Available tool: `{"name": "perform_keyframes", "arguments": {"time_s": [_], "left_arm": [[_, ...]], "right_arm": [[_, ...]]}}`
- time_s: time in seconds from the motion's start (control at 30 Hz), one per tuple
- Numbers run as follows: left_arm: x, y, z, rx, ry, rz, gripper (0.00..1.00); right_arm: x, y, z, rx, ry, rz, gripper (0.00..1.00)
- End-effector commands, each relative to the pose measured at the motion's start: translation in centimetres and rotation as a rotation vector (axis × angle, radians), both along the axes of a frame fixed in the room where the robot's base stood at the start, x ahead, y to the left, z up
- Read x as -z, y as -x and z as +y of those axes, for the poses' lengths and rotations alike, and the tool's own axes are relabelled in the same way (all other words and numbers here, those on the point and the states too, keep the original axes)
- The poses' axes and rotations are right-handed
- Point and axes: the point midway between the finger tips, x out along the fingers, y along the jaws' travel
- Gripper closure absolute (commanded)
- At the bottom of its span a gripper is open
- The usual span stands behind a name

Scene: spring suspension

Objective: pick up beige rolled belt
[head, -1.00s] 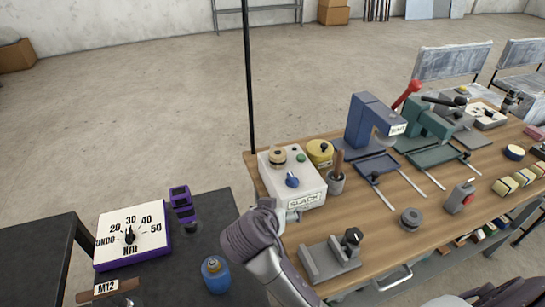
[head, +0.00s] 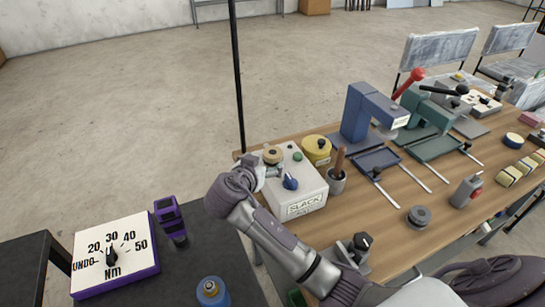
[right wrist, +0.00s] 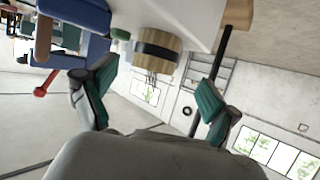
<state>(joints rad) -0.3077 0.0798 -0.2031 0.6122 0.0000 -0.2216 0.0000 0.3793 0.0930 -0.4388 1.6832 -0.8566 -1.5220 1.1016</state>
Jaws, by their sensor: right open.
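The beige rolled belt (head: 272,154) sits on top of the white box labelled SLACK (head: 310,192), near its back left corner. In the right wrist view the belt (right wrist: 158,48) is a beige roll with a dark band around it. My right gripper (head: 268,170) is at the box's left side, close to the belt. In the right wrist view its green-padded fingers (right wrist: 158,74) are spread apart, with the belt just ahead of the gap between them. Nothing is held. My left gripper is not in view.
A blue knob (head: 290,183) and a green button (head: 297,156) are on the box top near the belt. A yellow canister (head: 317,149) and a cup with a wooden handle (head: 337,182) stand to the right. The dark left table holds a torque dial (head: 112,258).

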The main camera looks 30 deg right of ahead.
Motion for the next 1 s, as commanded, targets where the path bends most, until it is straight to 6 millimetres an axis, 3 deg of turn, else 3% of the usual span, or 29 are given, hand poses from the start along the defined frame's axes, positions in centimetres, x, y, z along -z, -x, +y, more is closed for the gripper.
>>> {"name": "perform_keyframes", "arguments": {"time_s": [0.1, 0.2, 0.37, 0.63, 1.0], "left_arm": [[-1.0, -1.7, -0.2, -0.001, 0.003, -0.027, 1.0], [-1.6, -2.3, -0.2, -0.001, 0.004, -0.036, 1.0], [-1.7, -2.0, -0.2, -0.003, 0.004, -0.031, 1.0], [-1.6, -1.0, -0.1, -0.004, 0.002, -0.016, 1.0], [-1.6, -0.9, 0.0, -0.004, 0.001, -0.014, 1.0]], "right_arm": [[0.4, -0.6, -1.4, 0.003, 0.005, 0.003, 0.12], [1.1, -1.3, -2.7, 0.003, 0.006, 0.004, 0.12], [2.0, -2.4, -3.6, -0.001, 0.003, 0.003, 0.12], [2.2, -2.5, -3.7, -0.001, 0.0, 0.002, 0.13], [2.2, -2.5, -3.7, 0.0, 0.001, 0.003, 0.75]]}}
